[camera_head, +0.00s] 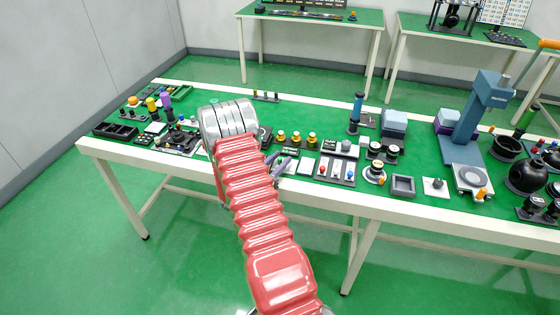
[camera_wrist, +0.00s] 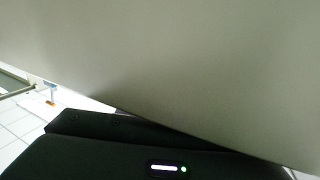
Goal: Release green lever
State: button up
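My red-sleeved arm reaches over the front edge of the long green-topped table (camera_head: 232,98). My gripper (camera_head: 279,163) shows as small grey-purple parts just right of the arm's silver wrist, low by the table's front edge. Its finger gap is too small to make out. A panel with small red, white and blue knobs (camera_head: 336,171) lies to its right. The wrist view shows mostly a blurred grey surface (camera_wrist: 190,60) very close, above a dark part with lights.
Brass-topped pieces (camera_head: 296,138) stand just behind my gripper. A grey square tray (camera_head: 403,185) and a blue column stand (camera_head: 468,125) are further right. Bare tabletop shows along the back.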

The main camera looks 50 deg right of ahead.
jog(key=a, duration=1.3)
jog(key=shift+s+a, duration=0.2)
jog(key=shift+s, duration=0.2)
